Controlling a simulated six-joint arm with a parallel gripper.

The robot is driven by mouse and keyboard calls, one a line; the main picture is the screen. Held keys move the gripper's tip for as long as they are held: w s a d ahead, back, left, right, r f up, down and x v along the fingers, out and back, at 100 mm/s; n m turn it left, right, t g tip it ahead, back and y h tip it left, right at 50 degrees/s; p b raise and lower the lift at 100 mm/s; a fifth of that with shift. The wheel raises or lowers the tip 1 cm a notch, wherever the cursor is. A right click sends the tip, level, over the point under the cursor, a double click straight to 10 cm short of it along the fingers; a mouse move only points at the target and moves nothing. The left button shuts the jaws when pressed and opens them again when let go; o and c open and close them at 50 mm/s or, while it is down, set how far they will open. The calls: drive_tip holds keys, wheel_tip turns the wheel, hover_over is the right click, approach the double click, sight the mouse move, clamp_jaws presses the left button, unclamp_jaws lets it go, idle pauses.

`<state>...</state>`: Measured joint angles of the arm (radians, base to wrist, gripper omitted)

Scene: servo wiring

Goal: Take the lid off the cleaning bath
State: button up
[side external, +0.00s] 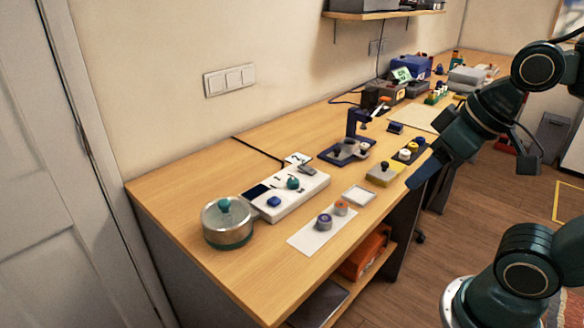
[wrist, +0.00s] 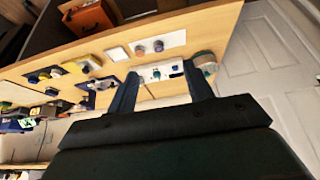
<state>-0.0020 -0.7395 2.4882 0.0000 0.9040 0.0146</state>
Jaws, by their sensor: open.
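The cleaning bath (side external: 229,236) is a round metal pot at the near left end of the bench. Its clear lid (side external: 213,212) with a teal knob (side external: 225,205) sits on top of it. In the wrist view the bath (wrist: 205,58) shows beyond the right fingertip, partly hidden by that finger. My gripper (side external: 412,182) is open and empty, in the air off the bench's front edge, well to the right of the bath. Its two spread fingers (wrist: 159,75) also show in the wrist view.
A white control box (side external: 290,196) stands right beside the bath. A white sheet (side external: 312,237) with two small round parts, a white square tray (side external: 359,195) and a dark blue stand (side external: 352,147) lie to the right. Bare wood surrounds the bath's front.

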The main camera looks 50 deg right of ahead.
drive_tip(key=w+a+r+m+g, duration=0.1)
drive_tip(key=w+a+r+m, duration=0.25)
drive_tip(key=w, duration=0.55)
drive_tip(key=w+a+r+m+g, duration=0.25)
drive_tip(key=w+m, duration=0.25)
drive_tip(key=w, duration=0.5)
drive_tip(key=w+a+f+m+g, duration=0.1)
drive_tip(key=w+a+f+m, duration=0.3)
drive_tip(key=w, duration=0.4)
drive_tip(key=w+a+f+m+g, duration=0.1)
drive_tip(key=w+a+f+m, duration=0.4)
drive_tip(key=w, duration=0.4)
hover_over(224, 202)
drive_tip(key=shift+f, duration=4.3)
